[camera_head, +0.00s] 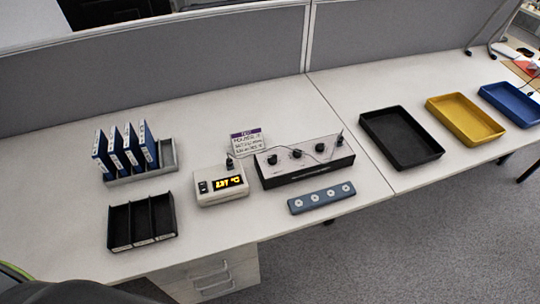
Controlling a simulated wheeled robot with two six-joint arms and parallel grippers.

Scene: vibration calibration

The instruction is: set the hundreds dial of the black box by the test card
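The black box (309,175) stands on the desk, right of the picture's centre line. Its pale top panel carries a row of black dials, among them a left one (272,159), a middle one (296,153) and a right one (320,147). The dial labels and settings are too small to read, so I cannot tell which is the hundreds dial. The test card (247,143), white with a purple header, stands behind the box's left end; its handwriting is not legible. Neither gripper is in view.
A cream meter (208,200) with a lit orange display stands left of the box. A blue-grey strip with round sockets (321,197) lies in front. Blue binders (132,147) and a black divided tray (115,232) stand left. Black (373,118), yellow (437,103) and blue trays (485,90) lie right.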

